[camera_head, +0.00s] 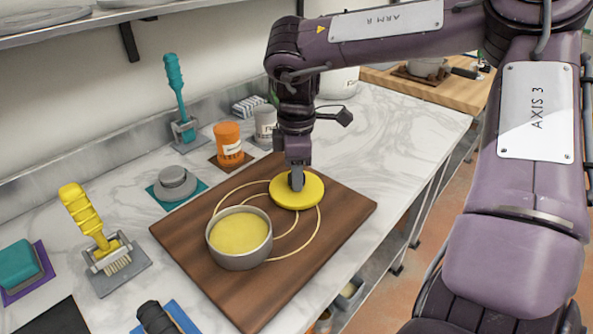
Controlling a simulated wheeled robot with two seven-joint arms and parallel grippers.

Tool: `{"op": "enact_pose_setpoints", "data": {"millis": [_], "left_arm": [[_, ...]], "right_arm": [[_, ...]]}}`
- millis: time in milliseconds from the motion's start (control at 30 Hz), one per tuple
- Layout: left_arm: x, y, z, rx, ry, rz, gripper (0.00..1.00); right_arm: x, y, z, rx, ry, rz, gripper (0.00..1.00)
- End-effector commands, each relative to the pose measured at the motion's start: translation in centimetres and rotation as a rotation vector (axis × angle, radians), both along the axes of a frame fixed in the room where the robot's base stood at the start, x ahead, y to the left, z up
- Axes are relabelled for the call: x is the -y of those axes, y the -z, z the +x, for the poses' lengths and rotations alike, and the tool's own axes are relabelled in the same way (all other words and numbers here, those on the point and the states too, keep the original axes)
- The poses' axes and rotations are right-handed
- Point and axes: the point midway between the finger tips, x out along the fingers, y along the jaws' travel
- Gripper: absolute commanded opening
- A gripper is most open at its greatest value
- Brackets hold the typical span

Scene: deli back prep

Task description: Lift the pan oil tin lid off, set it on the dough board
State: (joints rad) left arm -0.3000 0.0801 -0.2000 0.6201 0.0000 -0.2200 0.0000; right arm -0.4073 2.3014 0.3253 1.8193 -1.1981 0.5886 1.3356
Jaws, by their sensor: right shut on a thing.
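The round yellow lid (283,200) is at the far part of the brown wooden dough board (330,225), apart from the tin. My right gripper (296,182) points down at the middle of the lid and is shut on it; the fingertips hide its grip point. The lid lies flat, on or just above the board; I cannot tell which. The round grey pan oil tin (240,262) stands upright on the board, left of and nearer than the lid. Its top is uncovered and its inside shows yellow. My left gripper is out of view.
An orange canister (229,143), a grey canister (265,125) and a grey round item (175,184) stand behind the board. A teal-handled brush (179,95) and a yellow-handled brush (92,220) stand to the left. The marble counter (385,140) is clear right of the arm.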

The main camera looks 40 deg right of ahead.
Motion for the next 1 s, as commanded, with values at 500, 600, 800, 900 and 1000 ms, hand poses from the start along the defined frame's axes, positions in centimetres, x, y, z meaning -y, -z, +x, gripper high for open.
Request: {"op": "enact_pose_setpoints", "data": {"millis": [500,600,800,900,1000], "left_arm": [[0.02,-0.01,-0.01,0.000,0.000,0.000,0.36],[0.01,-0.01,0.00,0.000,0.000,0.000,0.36],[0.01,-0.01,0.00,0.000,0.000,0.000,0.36],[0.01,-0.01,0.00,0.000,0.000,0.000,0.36],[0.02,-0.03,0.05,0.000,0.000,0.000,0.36]], "right_arm": [[0.00,-0.01,0.00,0.000,0.000,0.000,0.58],[0.00,0.01,-0.01,0.000,0.000,0.000,0.58],[0.00,0.01,0.00,0.000,0.000,0.000,0.58],[0.00,0.00,0.00,0.000,0.000,0.000,0.58],[0.00,0.00,0.00,0.000,0.000,0.000,0.58]]}}
